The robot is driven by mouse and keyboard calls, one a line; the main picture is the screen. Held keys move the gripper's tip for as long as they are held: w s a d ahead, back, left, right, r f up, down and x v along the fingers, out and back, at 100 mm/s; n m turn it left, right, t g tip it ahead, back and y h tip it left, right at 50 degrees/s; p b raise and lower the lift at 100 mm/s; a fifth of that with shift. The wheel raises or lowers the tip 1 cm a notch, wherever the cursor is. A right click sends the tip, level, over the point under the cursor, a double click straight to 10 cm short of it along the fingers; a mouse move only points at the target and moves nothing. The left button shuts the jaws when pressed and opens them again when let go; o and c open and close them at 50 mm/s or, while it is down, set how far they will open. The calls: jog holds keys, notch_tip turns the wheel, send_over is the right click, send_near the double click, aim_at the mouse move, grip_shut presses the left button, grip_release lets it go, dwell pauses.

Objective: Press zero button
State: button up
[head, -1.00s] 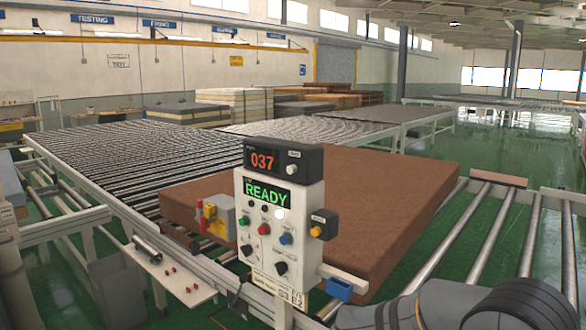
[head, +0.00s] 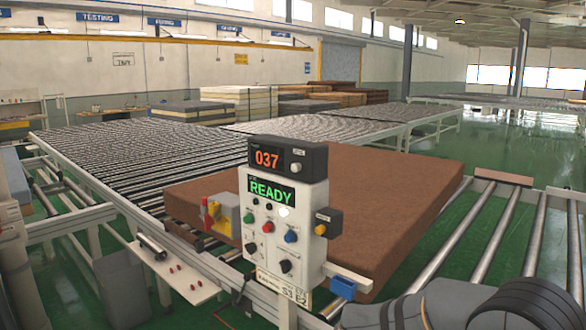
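A white control panel (head: 258,232) stands upright in the middle of the head view. On top of it is a black display box (head: 318,160) showing 037 in orange. A pale round button (head: 296,167) sits at its right, under a small label too blurred to read. Below, a screen (head: 271,192) reads READY in green. Under it are a green button (head: 249,218), a red button (head: 268,227), a blue button (head: 291,236) and black knobs (head: 286,266). A yellow button (head: 321,230) is on a side box. My gripper is out of view; only my grey arm shows at lower right.
A brown mattress (head: 400,200) lies on rollers right behind the panel. A long roller conveyor (head: 130,160) runs at the left. A red and yellow device (head: 222,215) is just left of the panel. Bare rollers (head: 490,240) lie at the right.

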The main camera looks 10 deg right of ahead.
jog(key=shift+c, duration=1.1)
